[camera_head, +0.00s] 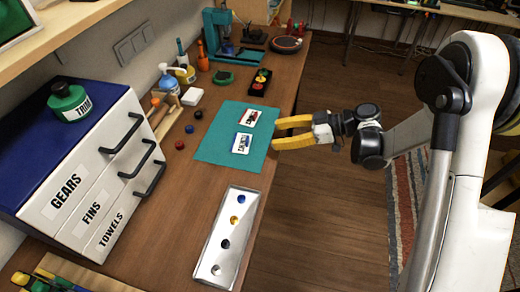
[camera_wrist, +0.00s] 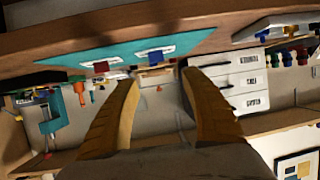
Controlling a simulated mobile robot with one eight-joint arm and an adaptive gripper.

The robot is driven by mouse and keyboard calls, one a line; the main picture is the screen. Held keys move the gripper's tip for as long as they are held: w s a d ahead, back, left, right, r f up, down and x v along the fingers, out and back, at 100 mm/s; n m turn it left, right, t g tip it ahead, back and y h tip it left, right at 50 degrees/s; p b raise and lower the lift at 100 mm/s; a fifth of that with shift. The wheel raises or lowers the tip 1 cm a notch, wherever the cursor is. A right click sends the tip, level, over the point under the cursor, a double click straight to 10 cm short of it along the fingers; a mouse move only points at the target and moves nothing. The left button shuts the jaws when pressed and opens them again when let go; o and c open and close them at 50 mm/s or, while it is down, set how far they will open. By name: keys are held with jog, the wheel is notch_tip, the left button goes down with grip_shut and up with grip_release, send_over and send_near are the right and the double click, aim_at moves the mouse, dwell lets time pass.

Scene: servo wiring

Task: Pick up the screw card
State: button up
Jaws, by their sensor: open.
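Two small white cards lie on a teal mat (camera_head: 215,147) on the workbench. The lettering is too small to tell which is the screw card. My gripper (camera_head: 277,134) is open and empty, its yellow fingers pointing left at the mat's right edge, near both cards. In the wrist view, my open fingers (camera_wrist: 160,75) frame the bench, with the red-marked card (camera_wrist: 101,66) and blue-marked card (camera_wrist: 155,56) on the mat (camera_wrist: 128,47).
A silver tray (camera_head: 211,266) with several coloured round pieces lies nearer than the mat. A drawer cabinet (camera_head: 75,165) stands left. Small coloured caps (camera_head: 189,129) lie left of the mat. A dark block with coloured buttons (camera_head: 260,82) and a green item (camera_head: 223,77) sit beyond it.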

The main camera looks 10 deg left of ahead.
aim_at(249, 140)
jog(key=b+x, duration=0.1)
jog(key=x, duration=0.4)
jog(key=shift+w+a+f, duration=0.15)
jog(key=shift+w+f, duration=0.05)
jog(key=b+x, duration=0.1)
jog(key=x, duration=0.1)
jog(key=b+x, duration=0.2)
jog(key=x, duration=0.1)
jog(key=shift+f, duration=0.45)
jog(key=shift+r, duration=0.1)
jog(key=c, duration=1.1)
